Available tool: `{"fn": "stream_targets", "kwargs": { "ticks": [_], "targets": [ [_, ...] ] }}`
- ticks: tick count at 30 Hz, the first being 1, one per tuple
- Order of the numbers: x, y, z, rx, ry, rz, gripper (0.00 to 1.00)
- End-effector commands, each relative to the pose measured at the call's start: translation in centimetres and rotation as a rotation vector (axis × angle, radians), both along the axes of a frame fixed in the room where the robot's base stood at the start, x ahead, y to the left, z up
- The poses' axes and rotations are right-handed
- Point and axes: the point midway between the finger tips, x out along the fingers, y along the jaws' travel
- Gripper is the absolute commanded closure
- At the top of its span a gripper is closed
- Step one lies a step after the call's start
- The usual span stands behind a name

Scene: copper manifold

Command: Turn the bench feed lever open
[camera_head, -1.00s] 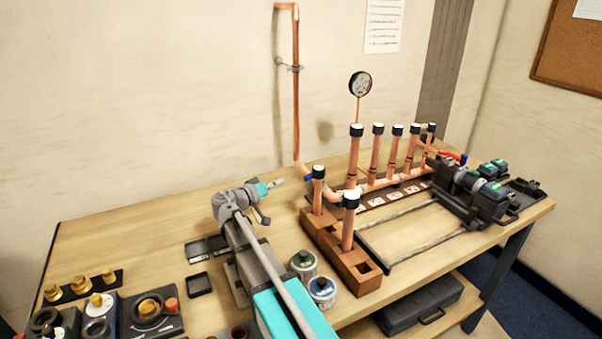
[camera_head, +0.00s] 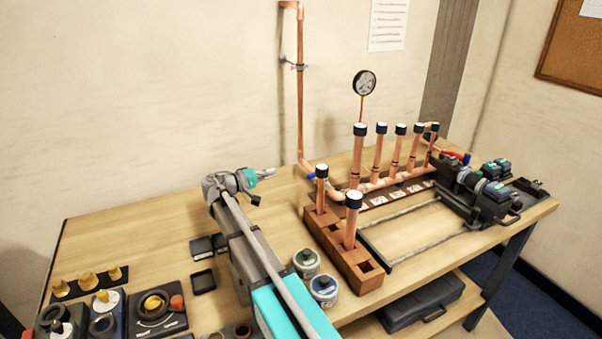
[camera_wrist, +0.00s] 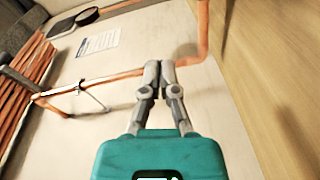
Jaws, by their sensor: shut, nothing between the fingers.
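In the head view a small blue lever (camera_head: 311,176) sits at the foot of the upright copper feed pipe (camera_head: 300,110), where it bends toward the manifold (camera_head: 385,182). My gripper (camera_head: 271,172) is left of the lever, apart from it and above the bench. The fingers are shut and empty; they show together in the wrist view (camera_wrist: 160,65). That view shows a copper pipe with an elbow (camera_wrist: 202,45) beyond the fingertips. I cannot make out the blue lever there.
A wooden block (camera_head: 345,255) with capped copper tubes stands right of my arm. Two tins (camera_head: 323,290) are close beside my arm. A round gauge (camera_head: 364,83) rises behind the manifold. A red lever (camera_head: 452,155) shows at the manifold's right end. The bench's back left is clear.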

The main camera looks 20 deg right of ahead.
Motion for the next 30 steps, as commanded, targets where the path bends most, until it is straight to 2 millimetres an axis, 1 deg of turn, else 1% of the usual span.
{"fn": "stream_targets", "kwargs": {
  "ticks": [5,11,17,27,28,30],
  "targets": [
    [0.1,-0.5,0.0,0.000,-0.001,-0.001,1.00],
    [0.2,-2.1,-0.1,0.000,-0.001,-0.001,1.00],
    [0.6,-4.8,-0.3,0.000,-0.001,-0.002,1.00],
    [1.3,-9.9,-0.5,0.000,-0.001,-0.001,1.00],
    [1.2,-10.3,-0.5,0.000,-0.001,-0.002,1.00],
    [-0.2,-10.4,-0.9,0.000,-0.001,-0.001,1.00]
  ]
}}
